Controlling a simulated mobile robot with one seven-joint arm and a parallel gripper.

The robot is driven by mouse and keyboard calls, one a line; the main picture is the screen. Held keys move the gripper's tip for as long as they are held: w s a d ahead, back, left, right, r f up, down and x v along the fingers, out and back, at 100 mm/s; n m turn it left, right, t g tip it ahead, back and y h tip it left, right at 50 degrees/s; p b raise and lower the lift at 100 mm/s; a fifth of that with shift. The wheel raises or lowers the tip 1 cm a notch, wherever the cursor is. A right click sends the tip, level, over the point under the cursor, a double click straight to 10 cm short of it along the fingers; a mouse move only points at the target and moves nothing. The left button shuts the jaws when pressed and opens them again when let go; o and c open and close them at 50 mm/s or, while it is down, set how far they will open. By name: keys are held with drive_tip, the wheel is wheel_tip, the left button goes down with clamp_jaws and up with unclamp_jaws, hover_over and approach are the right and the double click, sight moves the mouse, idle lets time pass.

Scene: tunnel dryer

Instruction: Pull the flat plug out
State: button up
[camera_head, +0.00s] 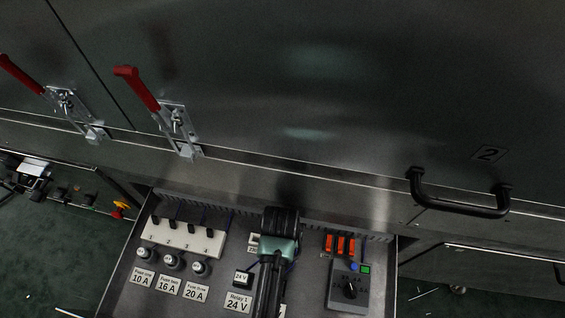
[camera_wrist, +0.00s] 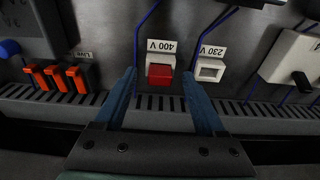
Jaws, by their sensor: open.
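In the wrist view a red block-shaped plug (camera_wrist: 160,74) sits in a white socket labelled 400 V (camera_wrist: 161,59). Beside it, to the right, is a white socket labelled 230 V (camera_wrist: 210,69) with a pale rectangular face; I cannot tell whether a plug fills it. My gripper (camera_wrist: 159,76) is open, with one blue finger on each side of the red plug in the picture. I cannot tell whether the fingers reach down to its height. In the head view my gripper (camera_head: 280,250) hides most of the sockets.
Orange switches (camera_head: 340,245) and a grey box with a black knob (camera_head: 350,287) stand right of my gripper. A white switch strip (camera_head: 183,239) and round fuses (camera_head: 171,261) are on the left. Blue wires (camera_wrist: 146,20) run near the sockets. A slotted duct (camera_wrist: 260,110) lines the panel edge.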

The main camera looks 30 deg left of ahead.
drive_tip(key=shift+f, duration=0.3)
clamp_jaws()
idle(0.6)
